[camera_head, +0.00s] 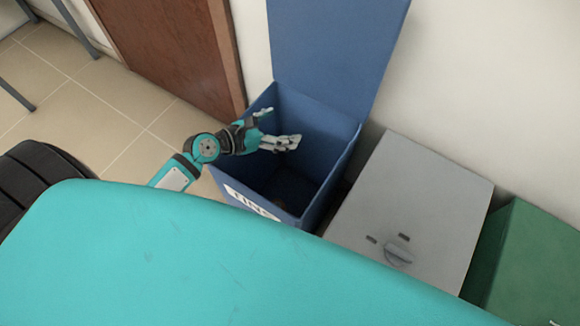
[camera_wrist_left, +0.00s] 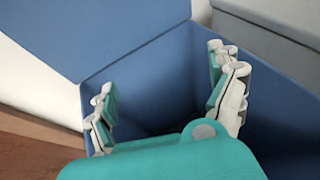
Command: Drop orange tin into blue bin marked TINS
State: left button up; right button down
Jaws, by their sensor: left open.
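The blue bin (camera_head: 345,178) stands against the wall with its lid raised and its top open. A white label with partly hidden lettering, apparently TINS, is on its front. My left gripper (camera_head: 283,127) is over the bin's opening, fingers spread and empty. In the left wrist view the open gripper (camera_wrist_left: 168,92) has nothing between its fingers, with the bin's blue walls (camera_wrist_left: 150,62) around and below. No orange tin can be made out. A faint brownish patch shows deep in the dark bin, too dim to identify. My right gripper is out of view.
A grey box (camera_head: 420,195) with a knob stands right of the bin, and a green box (camera_head: 530,260) stands beyond it. A brown door (camera_head: 170,45) is behind at the left. Tiled floor (camera_head: 75,95) is open at the left.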

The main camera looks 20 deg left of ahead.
pick_arm(q)
jog(key=v, duration=1.2)
dwell(0.3)
